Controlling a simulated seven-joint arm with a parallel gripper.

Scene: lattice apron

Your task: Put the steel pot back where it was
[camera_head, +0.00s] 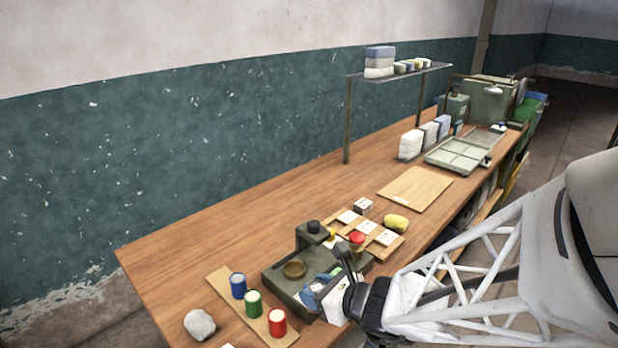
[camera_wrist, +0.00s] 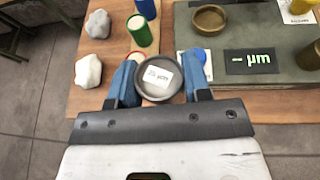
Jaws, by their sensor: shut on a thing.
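The steel pot (camera_wrist: 143,88) is a round grey pot with a white label inside its rim; the label's print ends in "µm". In the wrist view my gripper (camera_wrist: 158,88) has its blue fingers on either side of the pot and is shut on it. In the head view my gripper (camera_head: 322,284) is at the front edge of the dark green gauge device (camera_head: 283,286), right of the red can (camera_head: 277,322). The pot cannot be made out there. In the wrist view the pot partly covers the red can (camera_wrist: 133,55).
A wooden strip (camera_head: 221,284) carries blue (camera_head: 238,286), green (camera_head: 254,304) and red cans. A pale stone (camera_head: 200,324) lies left of it. A brass dish (camera_head: 294,269) sits on the device. Cards and a yellow lump (camera_head: 396,223) lie behind. The bench's left back is clear.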

